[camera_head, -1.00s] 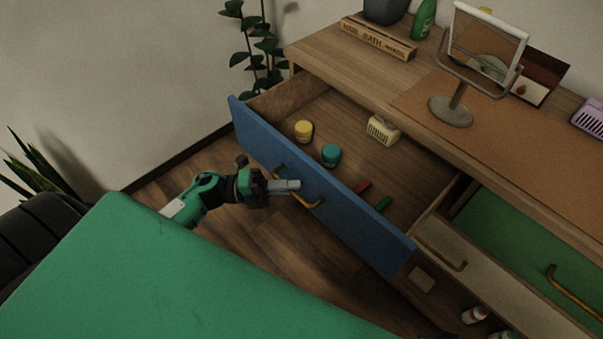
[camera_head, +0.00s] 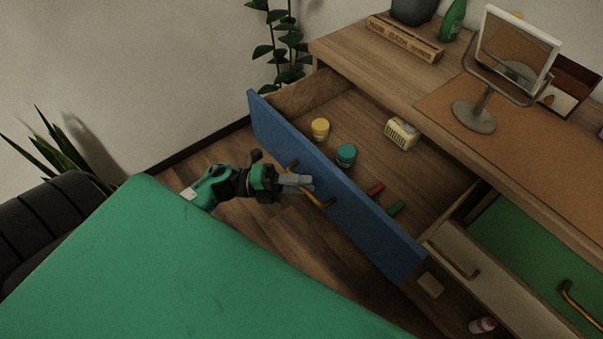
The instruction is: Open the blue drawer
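The blue drawer (camera_head: 335,190) is pulled well out of the wooden cabinet, and its inside shows. Its brass-coloured handle (camera_head: 322,203) is on the outer face. My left gripper (camera_head: 306,184) is at this handle, with its grey fingers across the handle's middle. The fingers hide part of the handle, so I cannot tell whether they are closed on it or slightly apart. In the drawer are a yellow jar (camera_head: 320,129), a teal jar (camera_head: 346,155), a cream box (camera_head: 402,134), a red item (camera_head: 375,190) and a green item (camera_head: 397,209). My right gripper is not in view.
A mirror (camera_head: 512,50) and a wooden sign block (camera_head: 405,39) stand on the cabinet top (camera_head: 350,43). A pale drawer front (camera_head: 480,270) and a green drawer (camera_head: 530,250) are at the right. Wooden floor (camera_head: 290,235) is clear below the blue drawer.

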